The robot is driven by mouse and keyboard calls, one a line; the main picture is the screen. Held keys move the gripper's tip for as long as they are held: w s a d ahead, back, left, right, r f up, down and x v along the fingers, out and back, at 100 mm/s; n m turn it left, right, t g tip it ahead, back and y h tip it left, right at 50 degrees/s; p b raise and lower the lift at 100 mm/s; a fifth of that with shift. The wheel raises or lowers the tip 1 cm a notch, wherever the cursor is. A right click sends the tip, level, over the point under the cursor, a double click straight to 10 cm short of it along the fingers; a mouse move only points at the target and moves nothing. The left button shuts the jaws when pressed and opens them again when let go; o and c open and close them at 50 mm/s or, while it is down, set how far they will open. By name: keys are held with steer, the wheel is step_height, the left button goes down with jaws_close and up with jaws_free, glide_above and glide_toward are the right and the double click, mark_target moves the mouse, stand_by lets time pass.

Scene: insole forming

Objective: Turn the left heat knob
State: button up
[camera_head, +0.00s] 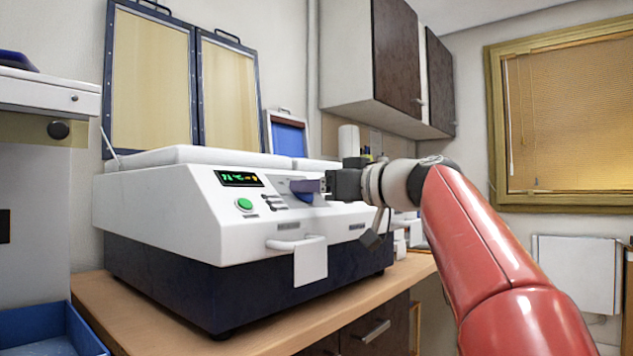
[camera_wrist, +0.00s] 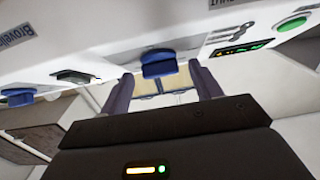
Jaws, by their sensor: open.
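The left heat knob is a blue knob (camera_wrist: 158,62) on the machine's white front panel. In the head view only a bit of its blue (camera_head: 304,198) shows below the finger, the rest hidden. My gripper (camera_head: 308,186) reaches the panel from the right. In the wrist view my gripper (camera_wrist: 161,72) is open, with one dark finger on each side of the knob and a visible gap to each. I cannot tell how deep the fingertips reach around it. A second blue knob (camera_wrist: 18,98) shows at the left edge of the wrist view.
The white and dark-blue machine (camera_head: 160,262) stands on a wooden counter (camera_head: 130,318). A green button (camera_head: 244,204) and a display (camera_head: 239,179) lie left of the knob. A handle (camera_head: 295,243) with a blank white tag (camera_head: 311,262) sticks out below. A black switch (camera_wrist: 74,76) sits between the knobs.

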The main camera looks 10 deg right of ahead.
steer(key=shift+w+a, duration=0.15)
steer(key=shift+w, duration=0.05)
steer(key=shift+c, duration=0.3)
steer(key=c, duration=0.9)
